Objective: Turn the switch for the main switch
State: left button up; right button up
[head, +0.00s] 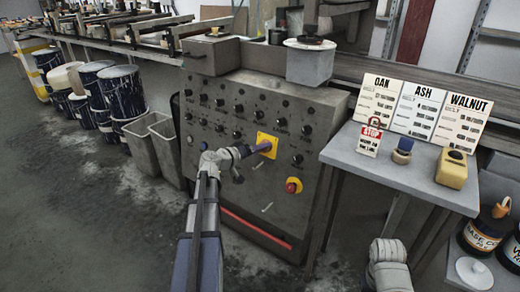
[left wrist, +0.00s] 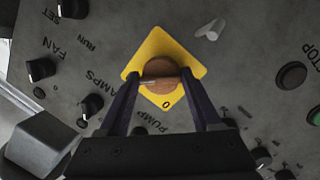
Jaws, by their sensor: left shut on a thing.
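The main switch is a round brown knob (left wrist: 160,75) on a yellow diamond-shaped plate (left wrist: 190,62), set in the grey control panel. The plate also shows in the head view (head: 267,139). A raised bar crosses the knob roughly sideways in the left wrist view, with a pale mark on its left part. A "0" is printed on the plate below the knob. My left gripper (head: 258,148) reaches the switch from the front, its dark fingers (left wrist: 160,84) on either side of the knob and shut on it. My right gripper is not in view.
A side table (head: 400,170) holds OAK, ASH and WALNUT cards, a STOP tag (head: 370,137) and a yellow container (head: 453,167). Grey bins (head: 165,140) stand left.

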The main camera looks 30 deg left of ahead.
pick_arm(q)
jog(key=o, duration=1.3)
jog(key=shift+a, duration=0.1)
jog(key=shift+p+v, duration=0.85)
jog(key=shift+v, duration=3.05)
jog(key=shift+f, duration=0.1)
